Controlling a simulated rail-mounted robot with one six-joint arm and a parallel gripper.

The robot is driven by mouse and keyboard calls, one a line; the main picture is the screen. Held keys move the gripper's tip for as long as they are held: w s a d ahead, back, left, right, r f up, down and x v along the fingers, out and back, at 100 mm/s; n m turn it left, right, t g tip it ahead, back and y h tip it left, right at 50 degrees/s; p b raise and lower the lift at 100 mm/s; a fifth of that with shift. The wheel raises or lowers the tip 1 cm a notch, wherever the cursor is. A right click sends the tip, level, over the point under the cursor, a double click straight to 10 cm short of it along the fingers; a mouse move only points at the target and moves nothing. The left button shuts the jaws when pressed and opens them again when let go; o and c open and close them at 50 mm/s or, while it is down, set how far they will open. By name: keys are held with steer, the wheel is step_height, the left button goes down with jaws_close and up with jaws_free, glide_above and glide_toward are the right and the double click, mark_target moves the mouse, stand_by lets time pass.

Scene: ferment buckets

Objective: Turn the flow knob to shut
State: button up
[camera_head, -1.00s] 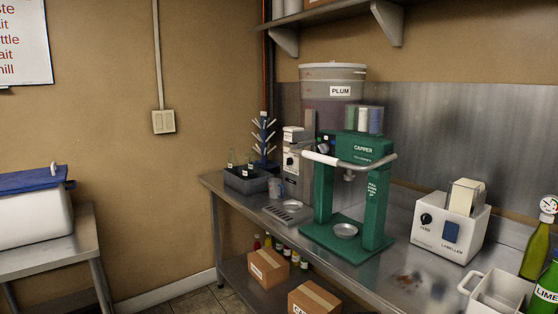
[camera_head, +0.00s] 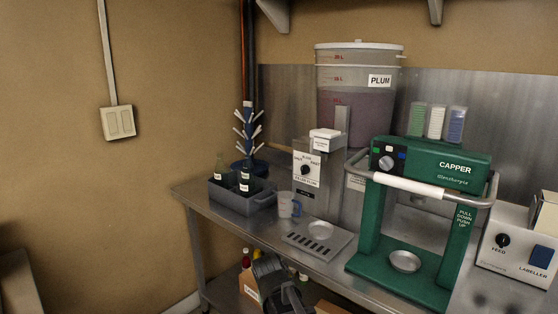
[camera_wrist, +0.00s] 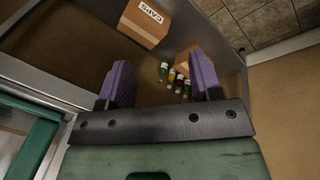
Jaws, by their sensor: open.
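The flow knob (camera_head: 305,170) is a small black knob on the white front panel of the grey filler (camera_head: 318,180). Lettering arches over it, with a word to the left, SLOW at the top and FAST at the right. Which way its pointer faces is too small to tell. My gripper (camera_wrist: 162,75) is open and empty in the wrist view, its two purple fingers wide apart over the lower shelf. In the head view, dark parts of my arm show at the bottom, below the bench edge and well below the knob. Nothing covers the knob.
A drip tray (camera_head: 296,242) and a clear jug (camera_head: 289,205) stand below the filler. A grey crate of bottles (camera_head: 260,203) is left, the green capper (camera_head: 432,160) close right. The PLUM bucket (camera_head: 335,75) stands behind. A CAPS box (camera_wrist: 146,20) and small bottles sit below.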

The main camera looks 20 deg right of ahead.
steer(key=w+d+r+m+t+h+p, duration=0.1)
steer(key=w+d+r+h, duration=0.1)
steer(key=w, duration=0.4)
steer(key=w+d+r+m+h+p, duration=0.1)
steer(key=w+d+r+m+h, duration=0.1)
steer(key=w+r, duration=0.3)
steer(key=w+d+r+m+t+h+p, duration=0.1)
steer(key=w+d+r+h+p, duration=0.1)
steer(key=w+d+r, duration=0.2)
steer(key=shift+w+d+m+t+h, duration=0.1)
steer(key=shift+w+m+t+h, duration=0.1)
steer(key=shift+w, duration=0.55)
steer(key=shift+w+d+m+t+h, duration=0.1)
steer(key=shift+w+m, duration=0.1)
steer(key=shift+w, duration=0.5)
steer(key=w+d+r+m+t+h+p, duration=0.2)
steer(key=w+d+r+m+t+h, duration=0.15)
steer(key=w+r, duration=0.65)
steer(key=m+t+h, duration=0.2)
steer(key=h, duration=0.1)
glide_toward(302, 169)
steer(key=shift+y, duration=0.25)
steer(key=x, duration=0.9)
steer(key=shift+d+r, duration=0.2)
steer(key=shift+r, duration=0.05)
steer(key=c, duration=0.8)
